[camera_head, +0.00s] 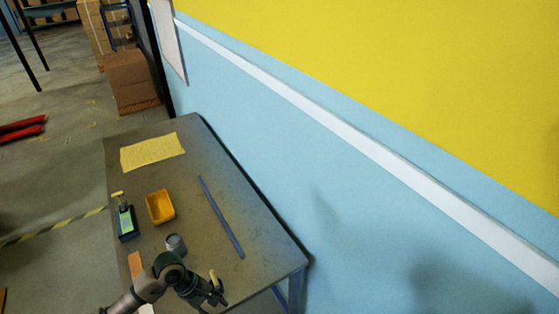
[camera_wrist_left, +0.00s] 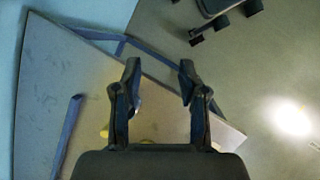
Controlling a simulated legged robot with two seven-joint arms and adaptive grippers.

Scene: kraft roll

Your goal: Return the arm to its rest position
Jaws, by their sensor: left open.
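My left arm comes in from the bottom edge of the head view over the near end of the grey table (camera_head: 262,262). Its gripper (camera_head: 218,296) is above the near part of the table. In the left wrist view the gripper's two fingers (camera_wrist_left: 160,68) are spread apart with nothing between their tips. The table corner and the floor show beyond them. A small yellow item (camera_head: 213,277) shows right beside the gripper; whether they touch is unclear. My right gripper is not in view.
On the table are a yellow sheet (camera_head: 152,151), an orange tray (camera_head: 160,206), a dark blue-green holder (camera_head: 126,222), a grey cup (camera_head: 176,244), a brown block (camera_head: 135,264) and a long blue bar (camera_head: 221,217). The blue wall (camera_head: 290,160) runs along the table's right side.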

